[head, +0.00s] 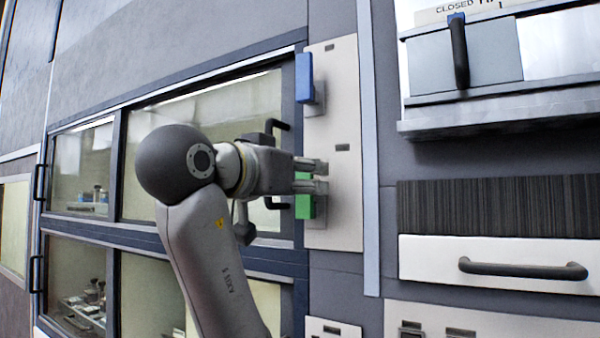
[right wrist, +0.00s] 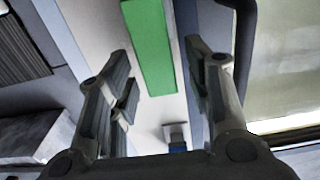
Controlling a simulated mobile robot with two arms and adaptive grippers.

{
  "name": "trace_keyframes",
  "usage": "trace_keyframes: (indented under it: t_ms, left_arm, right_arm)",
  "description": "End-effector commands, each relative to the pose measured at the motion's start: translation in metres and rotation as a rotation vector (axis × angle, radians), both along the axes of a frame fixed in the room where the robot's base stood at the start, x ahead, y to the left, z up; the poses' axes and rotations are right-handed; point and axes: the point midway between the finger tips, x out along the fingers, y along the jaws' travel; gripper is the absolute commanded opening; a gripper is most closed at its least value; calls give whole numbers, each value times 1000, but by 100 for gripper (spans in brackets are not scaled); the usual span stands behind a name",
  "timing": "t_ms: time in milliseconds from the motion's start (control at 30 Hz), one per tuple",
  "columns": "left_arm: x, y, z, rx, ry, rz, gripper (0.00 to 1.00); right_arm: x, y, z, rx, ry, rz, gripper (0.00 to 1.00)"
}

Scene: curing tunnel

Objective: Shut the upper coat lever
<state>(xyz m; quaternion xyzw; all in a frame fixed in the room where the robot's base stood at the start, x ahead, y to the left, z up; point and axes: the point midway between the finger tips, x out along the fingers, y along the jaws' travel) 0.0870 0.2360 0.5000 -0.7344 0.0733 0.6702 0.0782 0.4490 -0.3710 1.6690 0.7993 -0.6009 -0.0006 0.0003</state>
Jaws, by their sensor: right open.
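A white upright panel (head: 344,130) carries a blue lever (head: 304,78) near its top and a green lever (head: 305,206) lower down. At the upper right, a dark handle (head: 459,50) with a blue top hangs by a scale marked "CLOSED". No label readable here tells which is the upper coat lever. My right gripper (head: 324,176) is open in front of the panel, just above the green lever's visible part, which it partly hides. In the right wrist view, the green lever (right wrist: 148,45) shows between the fingers, beyond them. Contact cannot be told. My left gripper is out of view.
Glazed doors (head: 203,150) with dark frames and handles stand to the left of the panel. A drawer (head: 500,265) with a dark bar handle is at the right, below a projecting metal ledge (head: 500,110).

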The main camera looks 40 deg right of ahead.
Motion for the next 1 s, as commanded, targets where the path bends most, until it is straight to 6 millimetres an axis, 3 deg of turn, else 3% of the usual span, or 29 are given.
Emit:
trace_keyframes:
  t_ms: [233,600,867,1000]
  left_arm:
    - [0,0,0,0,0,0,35]
    - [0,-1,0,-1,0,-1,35]
    - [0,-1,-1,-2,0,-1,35]
    - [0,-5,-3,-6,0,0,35]
  right_arm:
    - [0,-1,0,0,-1,0,45]
    - [0,0,0,0,-1,1,0]
    - [0,-2,0,1,-4,1,0]
    - [-1,-12,-1,8,-26,0,0]
